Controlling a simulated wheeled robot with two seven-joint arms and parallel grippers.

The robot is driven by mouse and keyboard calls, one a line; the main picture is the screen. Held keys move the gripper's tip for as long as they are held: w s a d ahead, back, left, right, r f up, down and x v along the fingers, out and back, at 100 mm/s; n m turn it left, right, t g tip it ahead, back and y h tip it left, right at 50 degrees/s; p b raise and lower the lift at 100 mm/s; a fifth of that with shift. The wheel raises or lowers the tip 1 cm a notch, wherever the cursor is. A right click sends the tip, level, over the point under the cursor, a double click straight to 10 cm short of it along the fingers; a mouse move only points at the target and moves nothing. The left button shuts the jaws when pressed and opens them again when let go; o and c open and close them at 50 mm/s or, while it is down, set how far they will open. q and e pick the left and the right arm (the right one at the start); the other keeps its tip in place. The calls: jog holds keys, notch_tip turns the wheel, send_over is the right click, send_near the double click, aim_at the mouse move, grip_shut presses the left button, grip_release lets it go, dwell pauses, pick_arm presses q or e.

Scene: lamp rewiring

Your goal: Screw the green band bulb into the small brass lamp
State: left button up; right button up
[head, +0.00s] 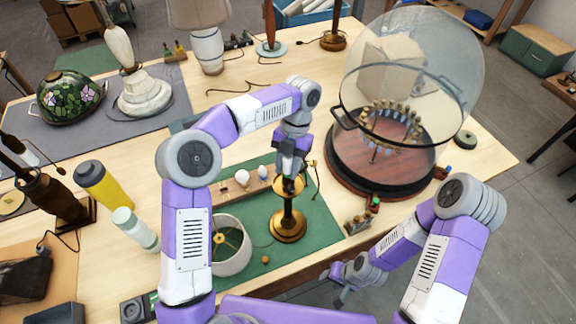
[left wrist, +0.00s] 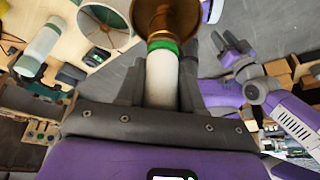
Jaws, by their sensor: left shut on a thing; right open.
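The small brass lamp (head: 288,222) stands upright on the green mat, its shade off. My left gripper (head: 290,172) is directly over the lamp top, pointing down. In the left wrist view my left gripper (left wrist: 160,85) is shut on the green band bulb (left wrist: 160,78), a white body with a green band. The band meets the brass socket (left wrist: 163,18) in that view; how deep the bulb sits cannot be told. My right gripper (head: 338,286) is open and empty, off the table's front edge.
A wooden holder (head: 230,195) with white bulbs lies behind the lamp. A cream shade (head: 232,247) stands left of it. A large glass dome on a wooden base (head: 352,165) takes up the right.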

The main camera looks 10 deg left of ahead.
pick_arm(q)
jog(key=o, duration=1.1)
jog(key=shift+o, duration=0.2)
